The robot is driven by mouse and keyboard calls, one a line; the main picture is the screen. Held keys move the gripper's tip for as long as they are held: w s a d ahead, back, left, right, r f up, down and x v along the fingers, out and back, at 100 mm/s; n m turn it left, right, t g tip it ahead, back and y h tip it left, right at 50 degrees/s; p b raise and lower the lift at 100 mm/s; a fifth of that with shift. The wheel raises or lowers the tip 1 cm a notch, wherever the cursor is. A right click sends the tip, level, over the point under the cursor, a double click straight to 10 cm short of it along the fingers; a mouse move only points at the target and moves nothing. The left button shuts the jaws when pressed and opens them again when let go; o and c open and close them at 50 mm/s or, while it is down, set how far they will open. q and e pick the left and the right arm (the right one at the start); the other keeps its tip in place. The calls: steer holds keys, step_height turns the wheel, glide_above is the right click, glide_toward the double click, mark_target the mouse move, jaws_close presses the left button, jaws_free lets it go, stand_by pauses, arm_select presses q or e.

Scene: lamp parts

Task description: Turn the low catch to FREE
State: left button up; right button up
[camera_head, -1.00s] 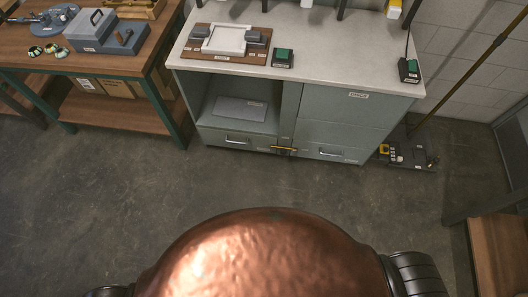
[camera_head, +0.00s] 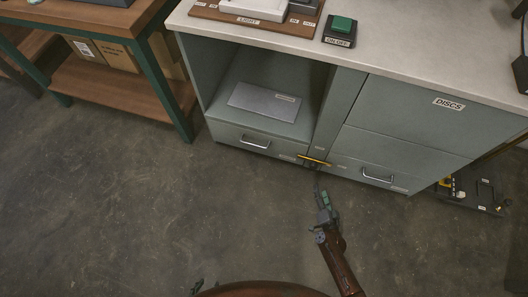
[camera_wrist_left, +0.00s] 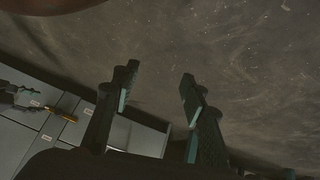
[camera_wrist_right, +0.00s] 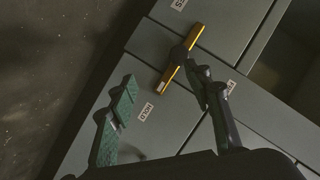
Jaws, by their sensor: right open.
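The low catch is a yellow bar (camera_head: 313,160) on a dark pivot, low on the grey cabinet front between two drawers. It lies nearly level, tilted slightly, in the head view. The bar also shows in the right wrist view (camera_wrist_right: 183,60) and left wrist view (camera_wrist_left: 60,112). My right gripper (camera_head: 321,190) is open and faces the catch; in the right wrist view its fingers (camera_wrist_right: 160,76) show either side of the bar's lower end, contact unclear. My left gripper (camera_wrist_left: 160,72) is open and empty over the floor.
The left drawer (camera_head: 240,139) and right drawer (camera_head: 375,171) have bar handles. A grey box (camera_head: 264,103) lies in the open shelf above. A dark tray (camera_head: 480,193) lies on the floor at the right. A wooden bench (camera_head: 105,82) stands left. The floor (camera_head: 130,220) in front is clear.

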mark_target(314, 168)
steer(key=w+b, duration=0.2)
steer(key=w, duration=0.2)
steer(key=w+a+f+m+t+b, duration=0.1)
steer(key=w+b, duration=0.1)
steer(key=w, duration=0.2)
steer(key=w+a+m+b, duration=0.1)
steer(key=w+b, duration=0.1)
steer(key=w, duration=0.2)
steer(key=shift+w+a+f+t, duration=0.2)
steer(key=shift+w+t, duration=0.1)
steer(key=shift+w, duration=0.05)
arm_select(q)
steer(key=shift+w+d+f+t+h+b, duration=0.25)
steer(key=shift+w+t, duration=0.15)
steer(key=shift+t, duration=0.3)
steer(key=shift+w+d+f+t+h+b, duration=0.25)
steer(key=shift+w+t, duration=0.15)
steer(key=shift+t, duration=0.3)
arm_select(e)
steer(key=shift+x, duration=0.8)
arm_select(q)
steer(key=shift+r, duration=0.1)
arm_select(e)
steer(key=shift+r, duration=0.15)
jaws_close()
steer(key=shift+d, duration=0.1)
